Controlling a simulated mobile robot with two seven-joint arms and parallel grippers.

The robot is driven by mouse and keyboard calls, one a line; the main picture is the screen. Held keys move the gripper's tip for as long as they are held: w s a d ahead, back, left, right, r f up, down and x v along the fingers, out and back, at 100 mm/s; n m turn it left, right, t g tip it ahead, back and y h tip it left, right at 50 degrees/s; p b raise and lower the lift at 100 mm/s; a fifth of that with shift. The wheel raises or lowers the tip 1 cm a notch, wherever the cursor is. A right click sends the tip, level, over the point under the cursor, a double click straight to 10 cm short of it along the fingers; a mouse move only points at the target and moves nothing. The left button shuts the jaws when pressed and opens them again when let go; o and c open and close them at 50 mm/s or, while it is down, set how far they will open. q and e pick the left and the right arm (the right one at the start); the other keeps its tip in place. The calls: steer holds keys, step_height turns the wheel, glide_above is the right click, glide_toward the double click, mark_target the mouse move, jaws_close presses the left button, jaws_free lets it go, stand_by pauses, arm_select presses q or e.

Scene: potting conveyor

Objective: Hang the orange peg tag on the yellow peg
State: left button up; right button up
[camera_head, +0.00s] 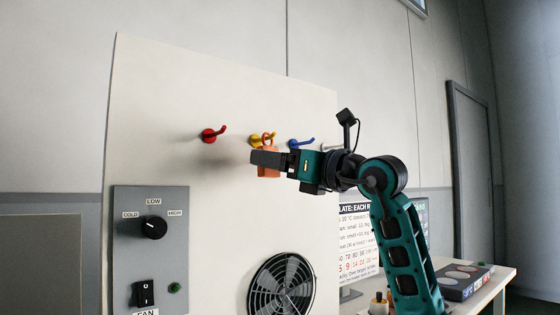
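The orange peg tag (269,172) is upright at the pale panel, with its loop at the top overlapping the yellow peg (255,140). From this view I cannot tell whether the loop is around the peg or just in front of it. My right gripper (263,159) reaches in from the right, and its dark near finger crosses the middle of the tag. It appears shut on the tag; the far finger is hidden. The yellow peg is partly hidden by the loop. My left gripper is not in view.
A red peg (211,135) is left of the yellow peg, and a blue peg (300,143) is close to its right, above my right gripper. A control box (152,260) with a knob and a fan grille (281,285) are lower on the panel. A table (500,279) stands at right.

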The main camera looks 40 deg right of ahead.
steer(key=shift+s, duration=0.1)
steer(key=b+v, duration=0.3)
steer(key=v, duration=0.9)
steer(key=shift+s, duration=0.35)
steer(key=shift+f, duration=0.15)
